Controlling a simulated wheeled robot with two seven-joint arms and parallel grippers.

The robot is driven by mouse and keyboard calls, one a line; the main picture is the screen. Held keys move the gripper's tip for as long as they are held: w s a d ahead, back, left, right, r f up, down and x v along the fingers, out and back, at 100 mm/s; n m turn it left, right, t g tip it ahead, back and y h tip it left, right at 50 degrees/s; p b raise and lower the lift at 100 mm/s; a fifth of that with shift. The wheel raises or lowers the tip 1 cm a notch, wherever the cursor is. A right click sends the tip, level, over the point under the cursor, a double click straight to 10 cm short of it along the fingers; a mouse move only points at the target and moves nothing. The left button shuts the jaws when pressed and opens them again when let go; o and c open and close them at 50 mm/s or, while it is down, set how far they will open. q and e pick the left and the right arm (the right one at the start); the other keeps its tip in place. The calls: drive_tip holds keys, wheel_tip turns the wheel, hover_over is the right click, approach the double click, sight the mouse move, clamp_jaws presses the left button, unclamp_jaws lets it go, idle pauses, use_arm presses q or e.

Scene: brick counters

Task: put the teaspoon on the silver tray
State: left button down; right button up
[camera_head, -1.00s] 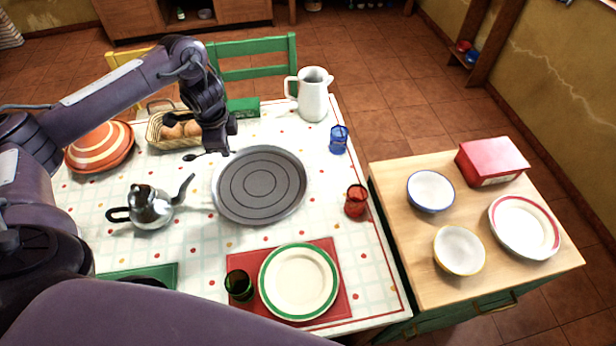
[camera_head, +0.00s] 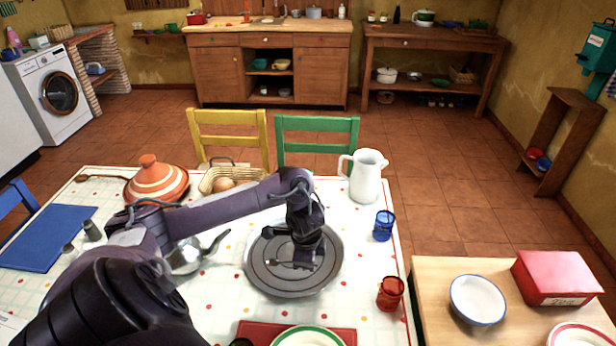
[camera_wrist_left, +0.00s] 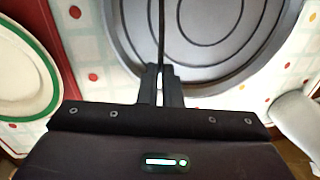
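The silver tray (camera_head: 262,282) is a round grey dish with ring grooves, lying on the table; its rim also shows in the wrist view (camera_wrist_left: 119,40). My left gripper (camera_head: 292,250) is above the tray. In the wrist view its fingers (camera_wrist_left: 161,85) are closed on a thin dark handle, the teaspoon (camera_wrist_left: 161,32). The teaspoon (camera_head: 269,231) points left from the gripper in the head view, over the tray. Whether it touches the tray is hard to tell. My right gripper is not in view.
A red glass (camera_head: 390,293), a blue glass (camera_head: 383,226) and a white pitcher (camera_head: 366,178) stand to the right. A bread basket (camera_head: 222,180) is behind; a green-rimmed plate (camera_head: 305,336) is in front.

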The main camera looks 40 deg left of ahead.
sight(308, 280)
use_arm(q)
drive_tip(key=shift+f, duration=0.95)
drive_tip(key=shift+a+f, duration=0.1)
drive_tip(key=shift+f, duration=2.1)
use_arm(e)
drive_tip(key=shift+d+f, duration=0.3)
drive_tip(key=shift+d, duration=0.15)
use_arm(q)
drive_tip(key=shift+f, duration=0.15)
drive_tip(key=c, duration=1.6)
unclamp_jaws()
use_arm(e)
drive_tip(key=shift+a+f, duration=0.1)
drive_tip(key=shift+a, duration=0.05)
